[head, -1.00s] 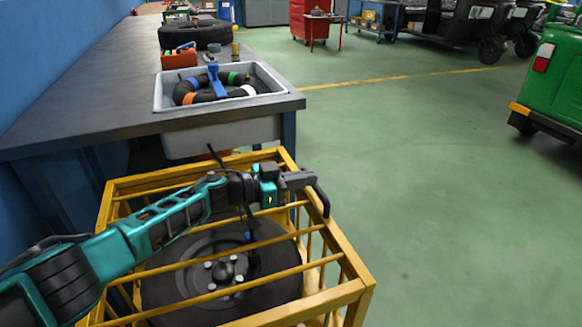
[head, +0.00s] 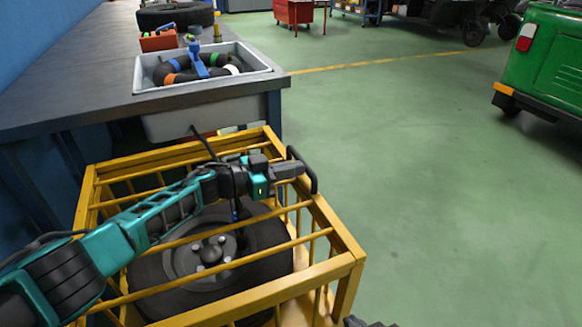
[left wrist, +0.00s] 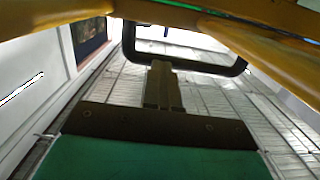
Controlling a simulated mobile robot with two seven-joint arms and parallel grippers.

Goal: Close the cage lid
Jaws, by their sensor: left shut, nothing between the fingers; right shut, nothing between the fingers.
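The yellow cage (head: 350,268) stands on the floor in the head view, with a black tyre (head: 270,235) inside. The barred lid (head: 215,238) lies across its top over the tyre; I cannot tell whether it is fully seated. A black loop handle (head: 312,181) is on the lid's right side. My left gripper (head: 288,170) is shut and empty at this handle. In the left wrist view its fingers (left wrist: 162,85) reach the black handle (left wrist: 235,69), beside yellow bars; contact is unclear. Only a dark sliver of my right gripper (head: 368,322) shows at the bottom edge, shut, beside the cage's front corner.
A dark workbench (head: 90,90) with a sink (head: 262,70) holding a black ring with coloured bands stands behind the cage. A red tool case (head: 158,41) and another tyre lie further back. A green vehicle (head: 550,70) stands far right. The green floor right of the cage is clear.

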